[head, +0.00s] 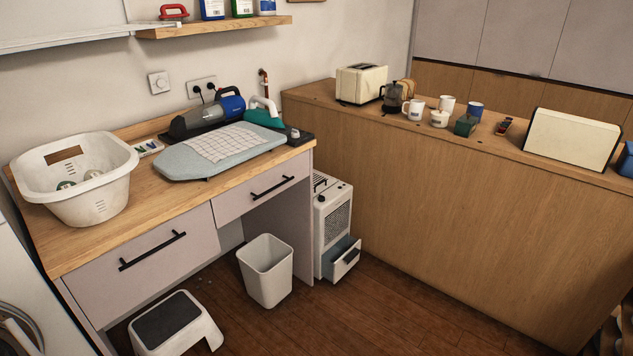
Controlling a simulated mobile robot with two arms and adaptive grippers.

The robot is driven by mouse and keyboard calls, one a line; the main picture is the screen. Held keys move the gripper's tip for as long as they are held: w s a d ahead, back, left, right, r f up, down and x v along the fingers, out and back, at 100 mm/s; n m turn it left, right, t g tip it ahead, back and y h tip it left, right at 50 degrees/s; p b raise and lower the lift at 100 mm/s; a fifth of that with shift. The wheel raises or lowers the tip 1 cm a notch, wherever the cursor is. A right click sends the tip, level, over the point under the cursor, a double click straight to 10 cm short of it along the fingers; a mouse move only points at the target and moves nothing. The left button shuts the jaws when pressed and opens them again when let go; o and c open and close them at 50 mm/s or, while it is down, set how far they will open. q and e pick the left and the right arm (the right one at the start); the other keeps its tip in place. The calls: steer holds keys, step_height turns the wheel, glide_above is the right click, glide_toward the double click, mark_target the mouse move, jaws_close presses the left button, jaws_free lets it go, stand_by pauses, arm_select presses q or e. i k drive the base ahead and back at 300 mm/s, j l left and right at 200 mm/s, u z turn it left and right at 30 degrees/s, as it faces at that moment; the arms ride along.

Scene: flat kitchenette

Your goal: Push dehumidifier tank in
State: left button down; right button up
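The dehumidifier (331,215) is a white upright unit on the floor, between the end of the laundry counter and the wooden partition. Its tank (345,259) shows at the bottom of the front as a drawer with a white front and a dark grip. The tank sticks out from the body, and its grey-green inside shows from above. The counter's end panel hides part of the unit's left side. Neither of my grippers is in view.
A white waste bin (266,287) stands on the floor left of the tank. A step stool (174,325) is at the front left. The wooden partition (440,210) rises close on the right. The floor (385,310) in front of the tank is clear.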

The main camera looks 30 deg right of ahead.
mark_target(347, 260)
steer(key=z, duration=1.25)
